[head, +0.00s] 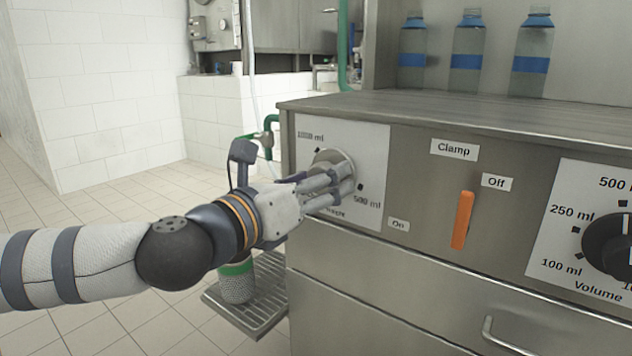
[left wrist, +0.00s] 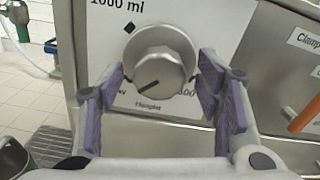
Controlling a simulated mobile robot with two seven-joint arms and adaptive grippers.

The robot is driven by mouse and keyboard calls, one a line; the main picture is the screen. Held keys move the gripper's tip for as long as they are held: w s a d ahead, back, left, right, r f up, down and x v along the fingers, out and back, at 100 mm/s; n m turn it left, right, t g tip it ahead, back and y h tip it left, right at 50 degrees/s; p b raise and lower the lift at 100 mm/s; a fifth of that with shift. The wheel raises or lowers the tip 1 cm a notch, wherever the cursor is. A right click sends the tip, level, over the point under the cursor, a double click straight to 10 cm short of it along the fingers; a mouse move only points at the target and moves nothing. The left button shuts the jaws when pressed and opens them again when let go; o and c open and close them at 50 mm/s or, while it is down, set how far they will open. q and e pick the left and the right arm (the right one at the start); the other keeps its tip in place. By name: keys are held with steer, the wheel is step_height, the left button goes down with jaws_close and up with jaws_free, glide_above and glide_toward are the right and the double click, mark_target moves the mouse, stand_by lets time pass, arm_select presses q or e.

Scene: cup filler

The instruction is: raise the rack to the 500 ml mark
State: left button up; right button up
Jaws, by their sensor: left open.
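The round metal height knob (head: 328,160) sits on a white panel (head: 368,148) at the front left of the machine. The panel reads 1000 ml at upper left and 500 ml at lower right. In the left wrist view the knob (left wrist: 165,58) has a dark line on its face pointing to the lower left; a label there is partly hidden. My left gripper (head: 335,186) is open in front of the knob. Its purple-padded fingers (left wrist: 158,100) are on either side of the knob's lower part; contact cannot be told. The rack cannot be identified for certain.
An orange clamp lever (head: 462,220) sits between On and Off labels. A black volume dial (head: 608,243) is at the right edge. Bottles (head: 466,55) stand on the shelf above. A green-banded container (head: 236,282) stands on a grate (head: 262,305) below my arm.

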arm_select(q)
steer(key=shift+w, duration=0.1)
steer(key=c, duration=1.2)
steer(key=shift+o, duration=0.2)
steer(key=shift+m, duration=0.3)
